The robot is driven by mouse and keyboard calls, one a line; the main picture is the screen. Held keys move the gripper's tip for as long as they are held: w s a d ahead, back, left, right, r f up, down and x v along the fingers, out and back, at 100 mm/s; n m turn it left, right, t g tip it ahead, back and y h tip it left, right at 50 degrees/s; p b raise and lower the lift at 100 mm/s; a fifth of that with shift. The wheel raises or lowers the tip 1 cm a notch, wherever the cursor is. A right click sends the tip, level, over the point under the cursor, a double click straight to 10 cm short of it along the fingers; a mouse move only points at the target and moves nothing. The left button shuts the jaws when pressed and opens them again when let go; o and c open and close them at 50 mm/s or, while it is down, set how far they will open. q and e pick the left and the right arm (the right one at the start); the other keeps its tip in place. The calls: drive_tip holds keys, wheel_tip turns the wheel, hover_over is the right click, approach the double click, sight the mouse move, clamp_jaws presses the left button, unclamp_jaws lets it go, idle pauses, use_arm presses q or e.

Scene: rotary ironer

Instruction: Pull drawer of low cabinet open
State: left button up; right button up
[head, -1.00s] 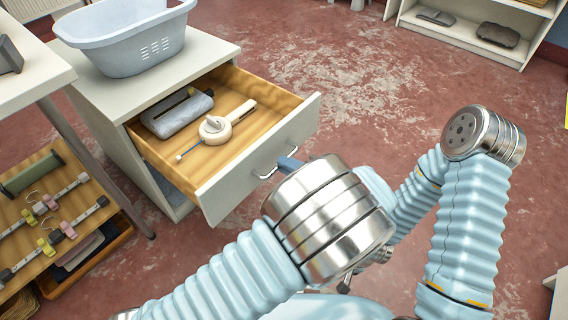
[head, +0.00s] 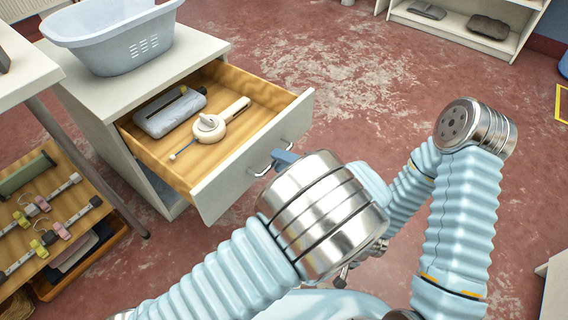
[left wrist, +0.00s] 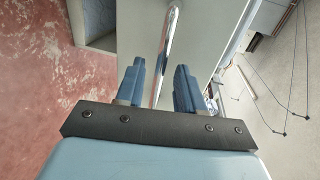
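The low cabinet (head: 82,100) is white and stands at the upper left of the head view. Its wooden drawer (head: 250,88) is pulled well out, with a white front and a metal bar handle (head: 262,172). A grey-blue case and a cream round tool with a handle lie inside. My left gripper (head: 285,160) is at the handle, mostly hidden behind my wrist. In the left wrist view its blue fingers (left wrist: 160,70) stand apart, with the handle bar (left wrist: 168,40) running between them and a gap visible. My right gripper is not in view.
A light blue laundry basket (head: 112,38) stands on the cabinet top. A white table with a lower wooden shelf (head: 48,225) of hangers is at the left. A white shelf unit (head: 455,32) is at the far right. The red floor beyond the drawer is clear.

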use_arm(q)
drive_tip(key=shift+r, duration=0.35)
drive_tip(key=shift+o, duration=0.3)
wheel_tip(320, 180, up, 3)
drive_tip(key=shift+s+r+p, duration=0.1)
drive_tip(key=shift+s+p, duration=0.05)
drive_tip(key=shift+p, duration=0.25)
drive_tip(key=o, duration=0.6)
drive_tip(key=shift+s+r, duration=0.7)
drive_tip(key=shift+r, duration=0.15)
drive_tip(key=shift+c, duration=0.2)
drive_tip(key=s+r, duration=0.1)
drive_tip(key=r, duration=0.1)
drive_tip(key=s+r+p, duration=0.1)
drive_tip(key=s+r, duration=0.1)
drive_tip(key=shift+s+r, duration=0.1)
drive_tip(key=shift+s, duration=0.15)
drive_tip(key=c, duration=0.6)
drive_tip(key=s+r, duration=0.1)
drive_tip(key=s, duration=0.2)
drive_tip(key=s+r, duration=0.1)
drive_tip(key=s, duration=0.2)
drive_tip(key=s+r, duration=0.1)
drive_tip(key=s, duration=0.1)
drive_tip(key=shift+s+p, duration=0.3)
drive_tip(key=shift+s, duration=0.1)
